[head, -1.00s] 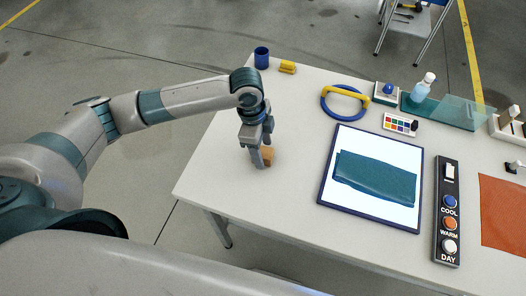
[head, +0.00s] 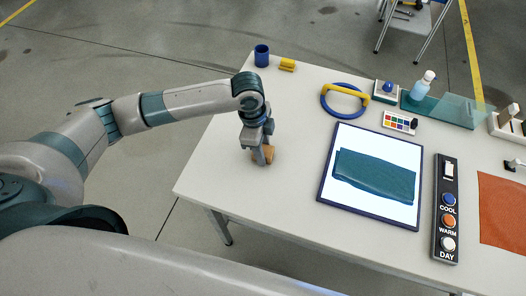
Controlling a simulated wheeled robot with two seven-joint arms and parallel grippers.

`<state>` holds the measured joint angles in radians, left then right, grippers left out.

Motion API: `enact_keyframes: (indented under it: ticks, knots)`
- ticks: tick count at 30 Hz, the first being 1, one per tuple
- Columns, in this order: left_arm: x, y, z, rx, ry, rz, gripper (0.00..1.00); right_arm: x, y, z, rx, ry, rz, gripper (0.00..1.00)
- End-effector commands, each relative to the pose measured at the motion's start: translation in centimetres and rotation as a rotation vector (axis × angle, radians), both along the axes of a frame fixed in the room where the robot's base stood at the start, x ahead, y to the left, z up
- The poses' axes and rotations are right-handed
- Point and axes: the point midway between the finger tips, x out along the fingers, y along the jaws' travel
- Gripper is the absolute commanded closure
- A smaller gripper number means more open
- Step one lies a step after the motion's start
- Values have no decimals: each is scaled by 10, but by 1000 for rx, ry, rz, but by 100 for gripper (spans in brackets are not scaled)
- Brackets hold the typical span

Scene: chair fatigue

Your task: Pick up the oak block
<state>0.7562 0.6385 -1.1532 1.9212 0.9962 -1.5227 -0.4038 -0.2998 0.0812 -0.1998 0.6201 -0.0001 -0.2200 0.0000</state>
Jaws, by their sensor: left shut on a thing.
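The oak block (head: 269,153) is a small tan-brown block near the left end of the white table, partly hidden behind a finger. My left gripper (head: 262,156) reaches down from above and is shut on the oak block. The block is at or just above the table top; I cannot tell whether it touches. My right gripper is not in view.
On the white table (head: 290,200) stand a blue cup (head: 262,56), a yellow block (head: 287,65), a blue ring with a yellow bar (head: 345,102), a light panel with teal cloth (head: 375,178) and a switch strip (head: 448,210). The table's front left is bare.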

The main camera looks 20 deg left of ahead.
Motion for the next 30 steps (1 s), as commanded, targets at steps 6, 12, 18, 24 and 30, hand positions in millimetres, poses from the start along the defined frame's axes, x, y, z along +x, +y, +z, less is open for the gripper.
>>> enact_keyframes:
  ticks: [6,12,18,24,30]
  knots:
    - [0,0,2,0,-1,0,88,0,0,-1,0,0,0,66]
    - [1,-1,15,-2,-2,-2,88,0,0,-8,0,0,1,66]
    - [1,-8,43,-4,-4,-4,88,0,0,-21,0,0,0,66]
    - [-2,-47,65,-4,-4,-5,88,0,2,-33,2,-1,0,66]
    - [-4,-84,88,-4,-3,-4,88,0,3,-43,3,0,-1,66]
